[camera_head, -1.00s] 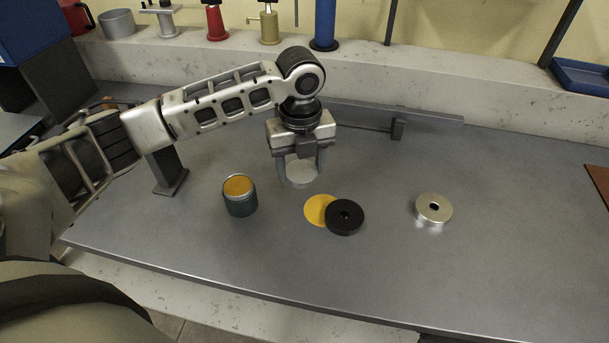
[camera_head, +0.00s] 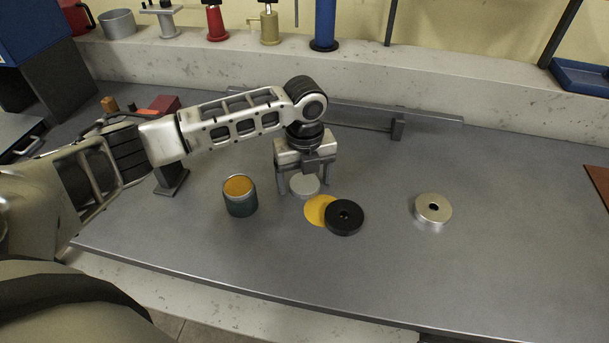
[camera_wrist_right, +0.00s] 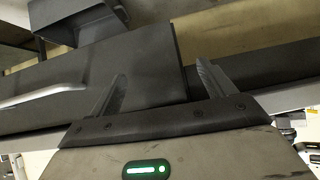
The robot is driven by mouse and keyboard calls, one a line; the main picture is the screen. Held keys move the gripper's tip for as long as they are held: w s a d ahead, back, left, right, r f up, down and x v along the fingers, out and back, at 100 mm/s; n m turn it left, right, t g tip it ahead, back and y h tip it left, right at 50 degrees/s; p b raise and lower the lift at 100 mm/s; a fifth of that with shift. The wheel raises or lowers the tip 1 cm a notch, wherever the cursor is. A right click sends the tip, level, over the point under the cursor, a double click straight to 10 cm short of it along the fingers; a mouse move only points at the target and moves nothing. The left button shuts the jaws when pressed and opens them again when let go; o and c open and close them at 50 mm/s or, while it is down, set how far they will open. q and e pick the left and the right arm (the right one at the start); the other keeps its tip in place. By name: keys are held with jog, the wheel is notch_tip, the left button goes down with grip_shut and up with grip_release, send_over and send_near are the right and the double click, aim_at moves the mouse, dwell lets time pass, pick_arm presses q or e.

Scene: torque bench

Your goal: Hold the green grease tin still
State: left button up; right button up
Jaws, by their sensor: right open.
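The green grease tin (camera_head: 240,205) stands upright on the bench, left of the middle, with orange-yellow showing at its round top. My left gripper (camera_head: 304,185) points down to the right of the tin, apart from it. Its fingers look open, one on each side of a flat grey disc (camera_head: 305,187) that appears to lie on the bench. My right gripper (camera_wrist_right: 160,90) shows only in the right wrist view, open and with nothing between its fingers. The tin is not recognisable in that view.
A yellow disc (camera_head: 316,211) lies partly under a black ring (camera_head: 344,218), just in front of the left gripper. A silver ring (camera_head: 433,208) lies farther right. A low rail (camera_head: 398,129) stands behind. The bench's front and right middle are clear.

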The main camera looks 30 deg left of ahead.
aim_at(305, 182)
pick_arm(q)
notch_tip(305, 182, up, 12)
jog(key=shift+r, duration=0.15)
dwell(0.6)
